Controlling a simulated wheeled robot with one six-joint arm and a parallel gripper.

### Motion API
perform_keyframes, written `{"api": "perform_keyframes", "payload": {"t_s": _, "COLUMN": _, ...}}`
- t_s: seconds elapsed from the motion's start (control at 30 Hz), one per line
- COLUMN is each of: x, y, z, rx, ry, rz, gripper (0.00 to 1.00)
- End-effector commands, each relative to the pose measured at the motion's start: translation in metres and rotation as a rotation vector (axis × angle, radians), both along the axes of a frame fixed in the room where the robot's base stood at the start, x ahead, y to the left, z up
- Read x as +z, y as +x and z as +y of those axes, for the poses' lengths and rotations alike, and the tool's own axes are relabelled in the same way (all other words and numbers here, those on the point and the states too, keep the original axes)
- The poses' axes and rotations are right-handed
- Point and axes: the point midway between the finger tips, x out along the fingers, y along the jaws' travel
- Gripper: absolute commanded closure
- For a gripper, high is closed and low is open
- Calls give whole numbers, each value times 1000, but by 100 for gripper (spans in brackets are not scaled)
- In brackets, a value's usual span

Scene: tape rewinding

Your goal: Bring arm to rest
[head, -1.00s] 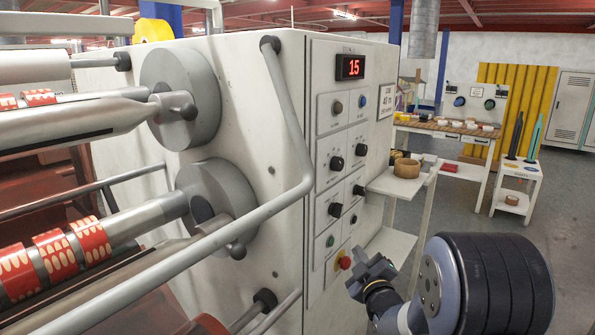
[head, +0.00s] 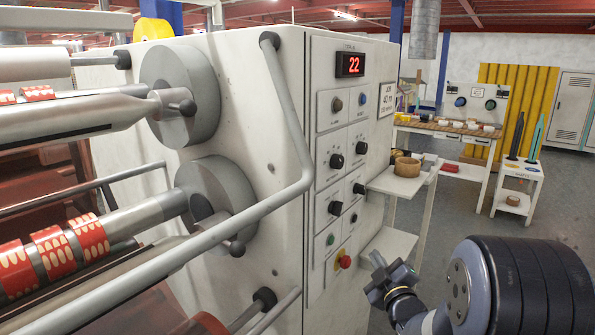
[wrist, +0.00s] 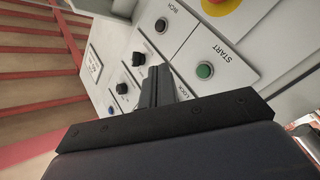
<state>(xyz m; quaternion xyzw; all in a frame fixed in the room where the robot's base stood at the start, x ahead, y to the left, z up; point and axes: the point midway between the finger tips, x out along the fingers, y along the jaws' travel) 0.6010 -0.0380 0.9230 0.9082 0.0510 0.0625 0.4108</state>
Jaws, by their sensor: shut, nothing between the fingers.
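My gripper (head: 377,260) is at the lower right in the head view, in front of the lower control panel of the rewinding machine (head: 283,200). It is shut and empty, and appears apart from the panel. In the wrist view the dark fingers of my gripper (wrist: 160,75) are together, with the panel behind them. The green START button (wrist: 205,71) shows beside them; part of the panel lettering is hidden by the fingers. The red stop knob (head: 345,262) on its yellow plate is just left of my gripper.
A bent grey guard rail (head: 292,110) runs across the machine's front. Rollers with red patterned tape (head: 52,249) are at the left. A side shelf (head: 397,183) holding a round brown container (head: 407,167) projects above my gripper. Open floor (head: 460,215) lies to the right.

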Motion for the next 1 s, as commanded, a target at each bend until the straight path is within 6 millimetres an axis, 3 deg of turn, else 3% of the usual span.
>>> {"api": "perform_keyframes", "payload": {"t_s": 0.37, "x": -2, "y": 28, "z": 40, "rx": 5, "ry": 0, "rz": 0, "gripper": 100}}
{"api": "perform_keyframes", "payload": {"t_s": 0.73, "x": -4, "y": 29, "z": 41, "rx": 0, "ry": 0, "rz": -4, "gripper": 100}}
{"api": "perform_keyframes", "payload": {"t_s": 0.83, "x": -2, "y": 19, "z": 26, "rx": -6, "ry": -1, "rz": -1, "gripper": 100}}
{"api": "perform_keyframes", "payload": {"t_s": 0.9, "x": 2, "y": 29, "z": 42, "rx": 6, "ry": 1, "rz": 2, "gripper": 100}}
{"api": "perform_keyframes", "payload": {"t_s": 1.0, "x": 5, "y": 29, "z": 39, "rx": 0, "ry": 1, "rz": 3, "gripper": 100}}
